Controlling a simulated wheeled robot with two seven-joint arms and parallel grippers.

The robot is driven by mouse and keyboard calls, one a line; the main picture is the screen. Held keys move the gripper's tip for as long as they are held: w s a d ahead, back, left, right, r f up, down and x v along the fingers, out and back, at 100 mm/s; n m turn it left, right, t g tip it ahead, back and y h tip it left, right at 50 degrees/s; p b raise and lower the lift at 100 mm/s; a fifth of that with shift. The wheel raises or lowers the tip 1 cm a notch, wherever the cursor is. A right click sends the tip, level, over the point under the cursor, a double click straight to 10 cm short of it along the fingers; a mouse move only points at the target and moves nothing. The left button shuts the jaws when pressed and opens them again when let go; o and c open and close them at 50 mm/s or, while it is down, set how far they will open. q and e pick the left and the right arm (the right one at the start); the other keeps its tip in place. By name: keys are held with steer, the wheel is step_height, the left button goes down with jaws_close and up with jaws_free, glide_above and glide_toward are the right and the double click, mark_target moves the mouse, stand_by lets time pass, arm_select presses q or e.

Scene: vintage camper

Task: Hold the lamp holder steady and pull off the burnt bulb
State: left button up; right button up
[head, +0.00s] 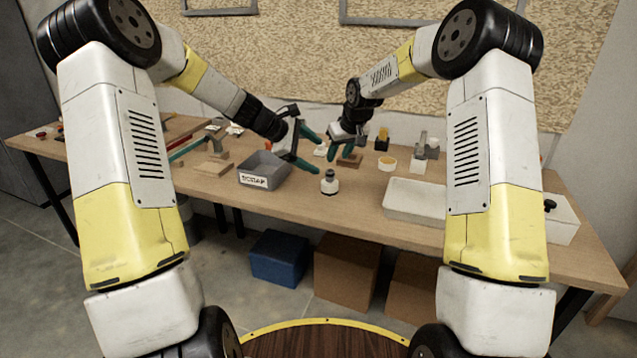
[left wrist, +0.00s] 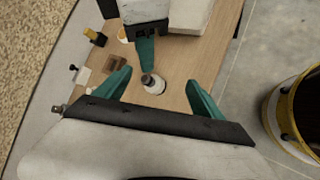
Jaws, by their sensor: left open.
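The lamp holder (head: 329,187) is a small white piece standing upright near the table's front edge. A dark rounded top, apparently the burnt bulb (head: 329,174), sits on it. The holder also shows in the left wrist view (left wrist: 154,88), between my left fingers but farther off. My left gripper (head: 330,169) has its teal fingers spread wide on either side of the holder's direction, apparently not touching it. My right gripper (head: 334,150) is above the table just behind the holder. Its teal fingers overlap in both views, so their gap is hidden.
A grey labelled bin (head: 264,170) stands left of the holder. A white tray (head: 415,212) lies to the right. A white cup (head: 387,164), a wooden block (head: 349,160) and small parts stand behind. Boards and tools lie at the left end. Bare tabletop surrounds the holder.

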mark_target(332, 183)
arm_select(q)
steer(key=w+f+n+h, duration=0.1)
steer(key=w+f+n, duration=0.2)
steer(key=f, duration=0.2)
steer(key=w+d+f+n+t+h, duration=0.1)
steer(key=w+f+n, duration=0.1)
steer(key=f+n, duration=0.1)
steer(key=w+f+n+h, duration=0.1)
steer(key=w+f+n, duration=0.2)
steer(key=f, duration=0.3)
steer(key=shift+w+d+f+t, duration=0.2)
steer(key=shift+w+f+t, duration=0.1)
steer(key=shift+t, duration=0.1)
steer(key=shift+w+d+f+n, duration=0.1)
steer(key=shift+w+f+n, duration=0.1)
steer(key=shift+n, duration=0.1)
steer(key=x, duration=0.7)
steer(key=shift+w+d, duration=0.1)
steer(key=shift+d, duration=0.1)
